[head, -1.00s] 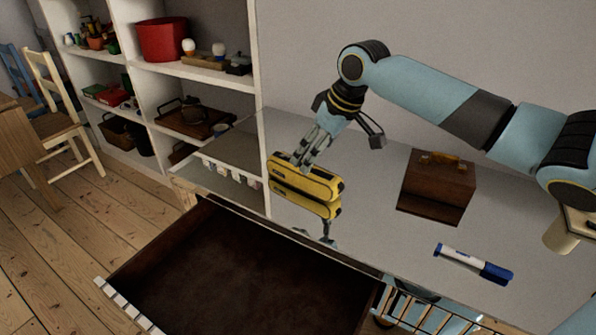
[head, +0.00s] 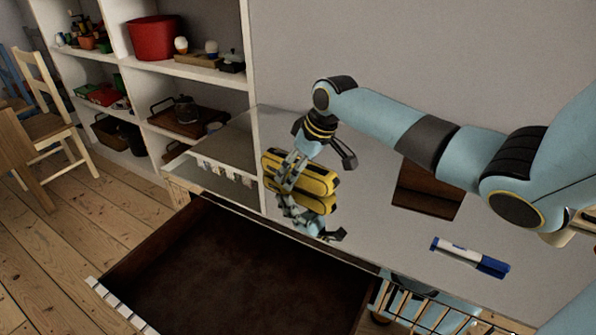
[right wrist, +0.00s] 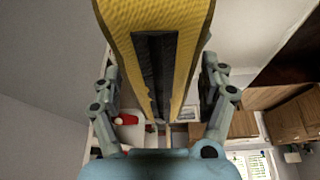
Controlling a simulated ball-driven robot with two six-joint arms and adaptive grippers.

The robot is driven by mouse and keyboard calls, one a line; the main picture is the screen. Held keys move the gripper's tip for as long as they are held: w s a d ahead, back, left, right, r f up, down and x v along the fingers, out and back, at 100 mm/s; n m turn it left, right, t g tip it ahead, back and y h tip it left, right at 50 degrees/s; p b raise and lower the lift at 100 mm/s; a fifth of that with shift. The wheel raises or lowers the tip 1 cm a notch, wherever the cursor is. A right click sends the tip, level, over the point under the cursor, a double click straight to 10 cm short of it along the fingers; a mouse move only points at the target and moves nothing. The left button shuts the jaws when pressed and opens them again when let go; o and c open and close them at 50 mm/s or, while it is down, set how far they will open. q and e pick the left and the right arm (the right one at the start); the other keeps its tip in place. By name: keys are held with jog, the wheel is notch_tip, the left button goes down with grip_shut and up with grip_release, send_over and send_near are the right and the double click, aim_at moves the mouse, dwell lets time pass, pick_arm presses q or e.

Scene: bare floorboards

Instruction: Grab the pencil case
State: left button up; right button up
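The yellow and black pencil case (head: 318,184) is at the left part of the glossy grey worktop (head: 375,225), with its reflection below it. My right gripper (head: 293,172) reaches down over the case, with its fingers around it. In the right wrist view the case (right wrist: 190,45) fills the space between the two fingers, which appear to press on its sides. I cannot tell from the head view whether the case is clear of the worktop. My left gripper is not in view.
A blue and white marker (head: 470,257) lies on the worktop's right. A brown case (head: 425,180) is partly hidden behind my right arm. An open, empty drawer (head: 230,275) juts out in front. A white shelf unit (head: 250,60) stands at left, and a wire rack (head: 425,312) is below.

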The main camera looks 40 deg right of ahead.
jog(key=c, duration=1.1)
